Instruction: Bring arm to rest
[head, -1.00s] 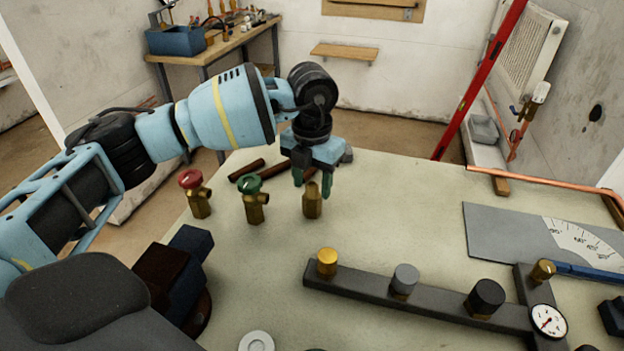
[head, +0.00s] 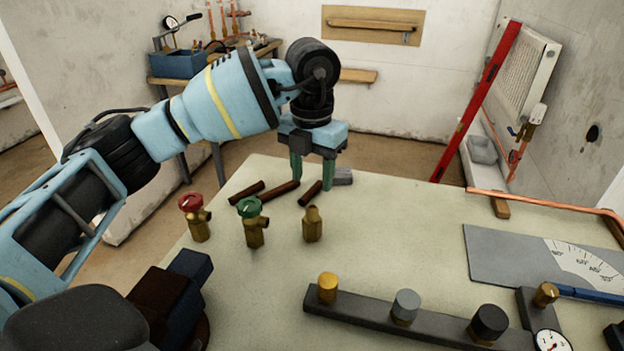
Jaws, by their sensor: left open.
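My left gripper (head: 311,182) hangs from the blue arm that comes in from the left, with two green fingers pointing down. Its fingers are apart and nothing shows between them. It is over the far edge of the pale workbench (head: 400,235), beyond the small brass fitting (head: 312,224). Short brown pipe pieces (head: 278,191) lie on the bench near the fingertips; I cannot tell the exact gap. My right gripper is out of view.
A red-handled valve (head: 196,217) and a green-handled valve (head: 252,222) stand left of the fitting. A dark bar with knobs (head: 380,318) and a gauge lies in front. A protractor plate (head: 510,256) and copper pipe (head: 550,202) are right. The bench middle is clear.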

